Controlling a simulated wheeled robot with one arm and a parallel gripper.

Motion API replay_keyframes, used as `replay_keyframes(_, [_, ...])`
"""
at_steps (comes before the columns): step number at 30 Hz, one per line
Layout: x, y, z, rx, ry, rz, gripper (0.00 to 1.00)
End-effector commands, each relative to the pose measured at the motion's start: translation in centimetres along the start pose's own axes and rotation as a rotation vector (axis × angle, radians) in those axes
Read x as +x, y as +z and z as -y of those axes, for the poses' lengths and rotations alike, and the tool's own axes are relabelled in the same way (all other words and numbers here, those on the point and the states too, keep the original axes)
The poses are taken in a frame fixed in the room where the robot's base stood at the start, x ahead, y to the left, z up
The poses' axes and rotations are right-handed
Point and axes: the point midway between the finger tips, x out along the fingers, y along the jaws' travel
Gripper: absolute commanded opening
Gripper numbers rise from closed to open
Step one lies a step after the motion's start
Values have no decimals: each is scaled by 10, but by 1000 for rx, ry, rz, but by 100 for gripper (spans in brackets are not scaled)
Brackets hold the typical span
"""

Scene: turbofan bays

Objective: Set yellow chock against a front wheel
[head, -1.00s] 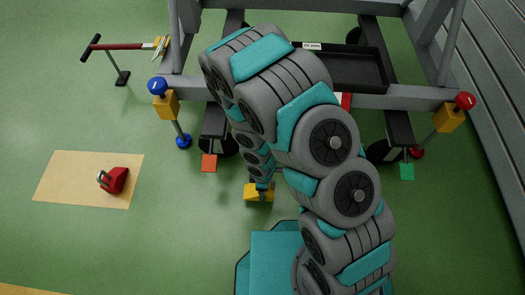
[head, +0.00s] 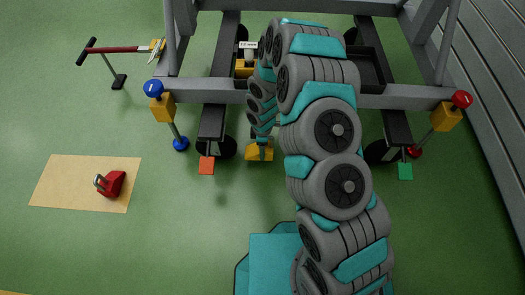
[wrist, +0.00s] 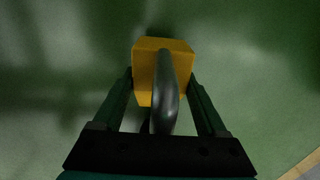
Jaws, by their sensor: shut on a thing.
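My gripper (wrist: 161,85) is shut on the yellow chock (head: 259,154), with a finger on each side of its dark handle (wrist: 166,85). The wrist view also shows the chock's yellow body (wrist: 148,62). In the head view, the chock is just right of the left front wheel (head: 229,149), with a small gap between them. I cannot tell whether it touches the floor. The right front wheel (head: 376,153) is farther right, partly behind its frame leg. My arm hides part of the stand between the wheels.
A red chock (head: 114,183) sits on a tan mat (head: 60,182) at left. A blue-topped post (head: 174,130) and a red-topped post (head: 437,128) flank the stand. Orange (head: 207,165) and green (head: 405,171) plates lie near the wheels.

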Motion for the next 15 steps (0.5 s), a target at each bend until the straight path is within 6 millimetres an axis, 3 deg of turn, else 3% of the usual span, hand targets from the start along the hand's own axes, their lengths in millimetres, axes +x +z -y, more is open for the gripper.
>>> replay_keyframes(5, [4, 0, -4, 0, 2, 0, 0])
replay_keyframes(12, [32, 0, -4, 1, 2, 0, 0])
replay_keyframes(15, [35, 0, -4, 1, 3, -1, 0])
